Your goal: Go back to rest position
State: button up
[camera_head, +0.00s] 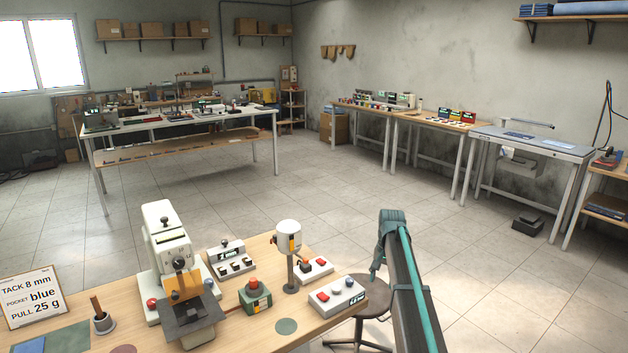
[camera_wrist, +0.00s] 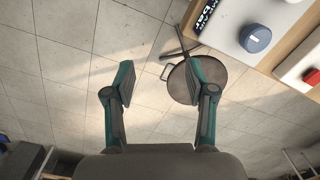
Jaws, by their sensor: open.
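My gripper (camera_wrist: 160,90) is open and empty in the wrist view, with its two fingers spread apart over the tiled floor. A round stool (camera_wrist: 192,82) lies below and to the right of the fingers. In the head view my arm rises at the lower right, beside the workbench (camera_head: 262,325); the fingers are small or hidden there, and the stool (camera_head: 368,297) stands partly behind the arm. The gripper touches nothing that I can see.
The bench carries a white press (camera_head: 166,240), a white-topped post device (camera_head: 289,237), a control box with buttons (camera_head: 336,295) and a sign (camera_head: 33,297). Its corner is at the upper right in the wrist view. Open floor (camera_head: 300,190) lies behind; other tables stand along the walls.

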jog(key=s+a+f+n+g, duration=0.2)
jog(key=s+a+f, duration=0.1)
jog(key=s+f, duration=1.2)
jog(key=s+a+f+n+g, duration=0.1)
jog(key=s+a+f, duration=0.2)
jog(key=s+f, duration=1.2)
jog(key=s+f+n+g, duration=0.1)
jog(key=s+f, duration=0.2)
jog(key=s, duration=0.8)
jog(key=s+a+f+n+g, duration=0.1)
jog(key=s+f, duration=0.2)
jog(key=s, duration=0.8)
jog(key=s+a+f+n+g+p, duration=0.1)
jog(key=s+f, duration=0.1)
jog(key=s, duration=1)
jog(key=shift+a+f+g+h, duration=0.2)
jog(key=shift+f+g+h, duration=0.1)
jog(key=shift+f, duration=0.1)
jog(key=shift+s, duration=0.1)
notch_tip(320, 180, down, 16)
jog(key=b, duration=1.6)
jog(key=shift+f, duration=0.1)
